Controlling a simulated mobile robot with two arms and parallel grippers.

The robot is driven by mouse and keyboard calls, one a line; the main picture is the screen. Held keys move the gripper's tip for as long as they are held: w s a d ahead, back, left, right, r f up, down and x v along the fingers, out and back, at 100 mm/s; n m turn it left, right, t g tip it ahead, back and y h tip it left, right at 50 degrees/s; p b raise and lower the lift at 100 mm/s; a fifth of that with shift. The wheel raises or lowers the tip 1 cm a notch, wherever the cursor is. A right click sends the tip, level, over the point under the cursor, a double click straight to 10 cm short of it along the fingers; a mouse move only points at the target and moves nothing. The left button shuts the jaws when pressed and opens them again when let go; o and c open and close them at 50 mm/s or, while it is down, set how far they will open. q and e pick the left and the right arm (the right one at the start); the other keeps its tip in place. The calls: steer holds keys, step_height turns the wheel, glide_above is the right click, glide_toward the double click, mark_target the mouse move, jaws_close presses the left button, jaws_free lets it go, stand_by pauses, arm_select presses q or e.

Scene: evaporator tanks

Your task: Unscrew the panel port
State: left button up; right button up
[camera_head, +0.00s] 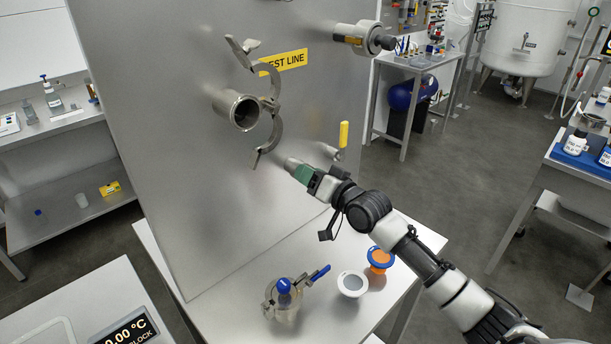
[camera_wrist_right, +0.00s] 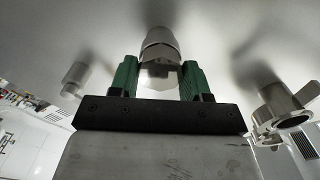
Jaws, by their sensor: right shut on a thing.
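The grey panel (camera_head: 180,140) stands upright with a yellow "TEST LINE" label (camera_head: 284,61). The panel port, a small silver fitting (camera_head: 292,163), sticks out from its lower right part. My right gripper (camera_head: 303,172) has its green fingers at the port's outer end. In the right wrist view the port (camera_wrist_right: 160,42) shows a rounded body and a hex nut (camera_wrist_right: 160,73) between the two green fingers (camera_wrist_right: 157,80). The gripper is shut on the nut, which still sits against the body. My left gripper is not in view.
An open pipe port (camera_head: 243,112) with an opened clamp (camera_head: 273,85) is left of my gripper. A yellow-handled valve (camera_head: 343,135) is close on the right.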

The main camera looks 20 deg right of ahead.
steer(key=shift+a, duration=0.1)
steer(key=n, duration=0.5)
steer(key=o, duration=1)
steer(key=shift+a, duration=0.1)
steer(key=shift+o, duration=0.2)
